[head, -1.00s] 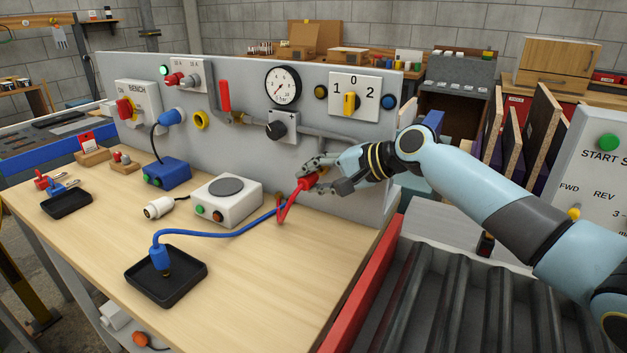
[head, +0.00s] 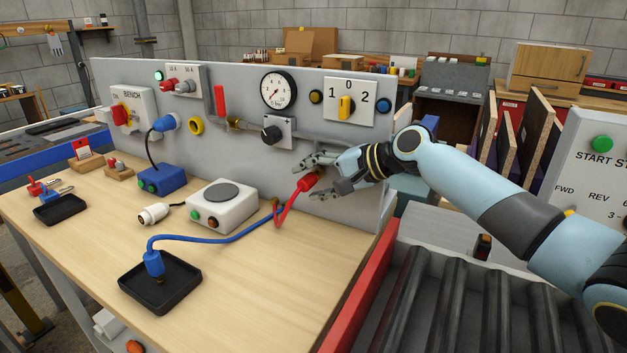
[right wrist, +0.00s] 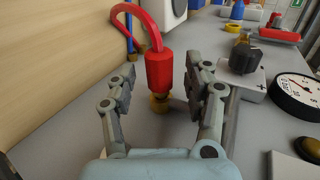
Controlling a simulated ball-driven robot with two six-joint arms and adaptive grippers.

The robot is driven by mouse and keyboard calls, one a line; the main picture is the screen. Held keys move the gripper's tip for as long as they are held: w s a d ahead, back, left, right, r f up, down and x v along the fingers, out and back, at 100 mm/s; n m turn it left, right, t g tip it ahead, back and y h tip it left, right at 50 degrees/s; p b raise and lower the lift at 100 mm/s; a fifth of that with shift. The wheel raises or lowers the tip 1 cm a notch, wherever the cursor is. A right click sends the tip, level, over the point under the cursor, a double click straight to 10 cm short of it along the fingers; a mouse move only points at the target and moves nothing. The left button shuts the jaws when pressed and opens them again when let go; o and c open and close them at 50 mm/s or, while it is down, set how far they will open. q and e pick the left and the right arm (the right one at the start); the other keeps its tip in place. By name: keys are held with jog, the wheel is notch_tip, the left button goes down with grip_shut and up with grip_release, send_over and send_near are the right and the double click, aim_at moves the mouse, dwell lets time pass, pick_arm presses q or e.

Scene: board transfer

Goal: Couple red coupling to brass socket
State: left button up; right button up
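The red coupling (head: 306,183) is at the upright grey panel, with its red hose (head: 280,212) hanging in a bend to the bench top. In the right wrist view the coupling (right wrist: 159,70) has its end at the brass socket (right wrist: 160,103) and appears in line with it; how deep it sits is hidden. My right gripper (head: 322,178) is open around the coupling. The right wrist view shows its fingers (right wrist: 158,85) on both sides with gaps to the coupling. My left gripper is not in view.
A blue coupling (head: 153,263) stands in a black tray (head: 182,293), its blue hose (head: 215,240) crossing the bench. A white box with a grey disc (head: 222,205) stands left of the red hose. A dark knob (head: 272,134) and pipe are above the gripper. The front right bench top is clear.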

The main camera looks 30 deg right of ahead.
jog(key=shift+r, duration=0.1)
jog(key=v, duration=1.2)
